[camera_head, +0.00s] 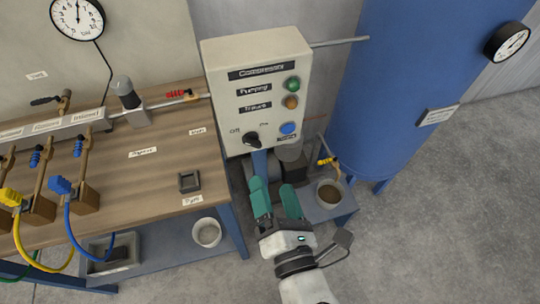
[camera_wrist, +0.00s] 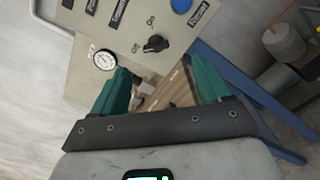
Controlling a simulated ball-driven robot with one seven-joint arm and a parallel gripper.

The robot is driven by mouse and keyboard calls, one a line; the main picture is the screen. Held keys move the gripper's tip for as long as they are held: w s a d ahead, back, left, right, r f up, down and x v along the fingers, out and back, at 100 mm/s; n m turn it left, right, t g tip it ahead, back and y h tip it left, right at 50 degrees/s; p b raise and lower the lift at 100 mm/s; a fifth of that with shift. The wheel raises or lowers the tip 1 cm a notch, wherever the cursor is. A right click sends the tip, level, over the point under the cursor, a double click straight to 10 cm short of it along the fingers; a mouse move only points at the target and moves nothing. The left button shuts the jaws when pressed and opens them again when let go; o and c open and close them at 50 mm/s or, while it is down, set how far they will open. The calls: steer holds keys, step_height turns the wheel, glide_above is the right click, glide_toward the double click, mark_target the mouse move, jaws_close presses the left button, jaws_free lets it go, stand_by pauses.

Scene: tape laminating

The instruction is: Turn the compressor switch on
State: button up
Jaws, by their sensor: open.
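The compressor switch (camera_head: 251,138) is a black rotary knob low on the left of a cream control box (camera_head: 290,50). Its OFF label is on its left and another small label is at its upper right. It seems turned towards the OFF side. The knob also shows in the wrist view (camera_wrist: 155,44), just beyond and between my fingertips. My gripper (camera_head: 274,190) has green fingers, spread apart with nothing between them. It is below and in front of the box, apart from the knob. The open fingers also show in the wrist view (camera_wrist: 160,76).
The box carries a green lamp (camera_head: 292,83), an orange lamp (camera_head: 291,102) and a blue button (camera_head: 288,128) right of the knob. A wooden workbench (camera_head: 115,175) is at left, a large blue tank (camera_head: 390,80) at right. A bucket (camera_head: 329,193) stands at lower right.

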mark_target(254, 145)
steer(key=shift+n+y, duration=0.3)
steer(key=shift+n, duration=0.1)
steer(key=x, duration=0.3)
steer(key=p+x, duration=0.1)
steer(key=x, duration=0.3)
steer(key=p+x, duration=0.1)
steer(key=x, duration=0.2)
steer(key=shift+w+a, duration=0.2)
steer(key=shift+a, duration=0.2)
steer(key=shift+c, duration=0.4)
steer(key=c, duration=1)
steer(key=shift+o, duration=0.2)
